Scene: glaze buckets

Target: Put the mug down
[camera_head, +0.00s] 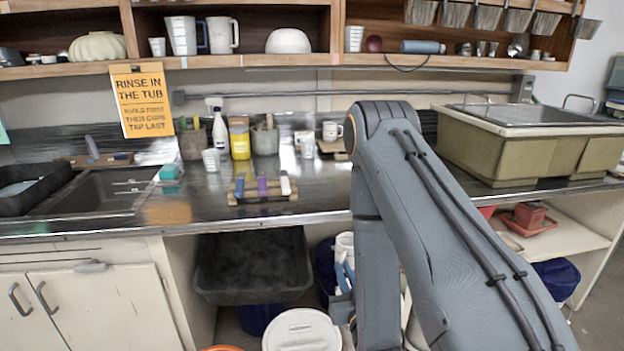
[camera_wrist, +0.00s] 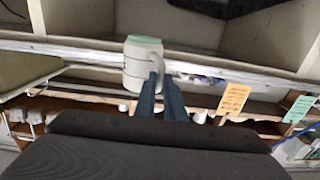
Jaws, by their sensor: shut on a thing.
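My gripper (camera_wrist: 160,88) is shut on a white mug (camera_wrist: 134,63) in the wrist view. The mug has a pale green end and grey bands, and its handle is on the right, by the blue fingers. In the head view my forearm hangs down in front of the counter. A white form (camera_head: 345,243) with blue parts beside it shows left of the forearm, below the counter edge; it may be the held mug and my fingers, partly hidden. Another white mug (camera_head: 332,131) stands on the counter, left of my elbow.
The dark counter (camera_head: 330,190) has a bare strip at its front. A rack with coloured handles (camera_head: 262,188), a white bottle (camera_head: 220,131) and a yellow jar (camera_head: 240,141) stand left. A sink (camera_head: 95,190) is far left, a large tub (camera_head: 520,150) right. A lidded bucket (camera_head: 300,330) stands below.

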